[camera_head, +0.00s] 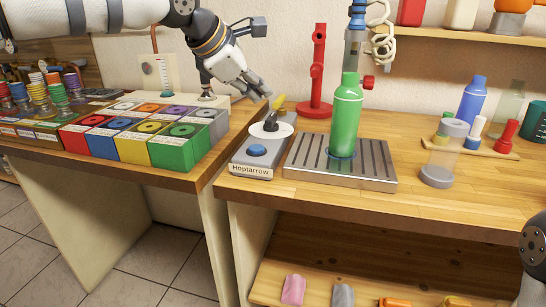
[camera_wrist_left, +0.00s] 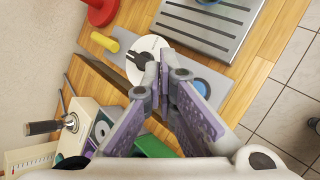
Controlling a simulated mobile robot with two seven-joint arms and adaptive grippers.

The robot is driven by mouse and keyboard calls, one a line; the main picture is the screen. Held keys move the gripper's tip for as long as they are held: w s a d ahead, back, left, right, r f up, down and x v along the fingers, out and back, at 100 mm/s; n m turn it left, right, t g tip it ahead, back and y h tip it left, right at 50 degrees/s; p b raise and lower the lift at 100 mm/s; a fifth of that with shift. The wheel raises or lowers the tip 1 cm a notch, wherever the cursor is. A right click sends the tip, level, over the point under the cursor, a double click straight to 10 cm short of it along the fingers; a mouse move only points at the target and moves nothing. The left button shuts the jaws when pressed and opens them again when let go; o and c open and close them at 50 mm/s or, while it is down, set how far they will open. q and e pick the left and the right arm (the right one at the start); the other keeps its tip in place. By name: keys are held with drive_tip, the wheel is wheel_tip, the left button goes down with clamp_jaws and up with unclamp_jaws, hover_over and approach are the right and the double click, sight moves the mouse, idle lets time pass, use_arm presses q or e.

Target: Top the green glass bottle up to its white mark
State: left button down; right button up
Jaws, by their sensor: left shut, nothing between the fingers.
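The green glass bottle (camera_head: 345,125) stands upright on the slatted metal drip tray (camera_head: 376,175), below a blue-tipped nozzle (camera_head: 357,20). A pale line circles its upper part; I cannot make out the liquid level. Left of the tray is a grey control box labelled "Hoptarrow" (camera_head: 252,169), with a blue button (camera_head: 257,150) and a black knob (camera_head: 270,122) on a white disc. My left gripper (camera_head: 265,92) is shut and empty, above and behind the knob. In the left wrist view its fingertips (camera_wrist_left: 163,72) overlap the white disc's edge (camera_wrist_left: 138,71); contact is unclear. My right gripper is out of view.
A red stand (camera_head: 318,75) rises behind the tray. Coloured boxes (camera_head: 180,146) fill the left table. A clear grey-based container (camera_head: 441,160) and a board with bottles (camera_head: 480,143) are at the right.

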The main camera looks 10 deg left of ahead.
sight(258, 148)
use_arm(q)
drive_tip(key=shift+w+a+f, duration=0.1)
drive_tip(key=shift+w+a, duration=0.05)
drive_tip(key=shift+w, duration=0.1)
drive_tip(key=shift+s+f, duration=0.1)
drive_tip(key=shift+f, duration=4.3)
drive_tip(key=shift+f, duration=0.4)
drive_tip(key=shift+f, duration=0.5)
drive_tip(key=shift+r, duration=0.95)
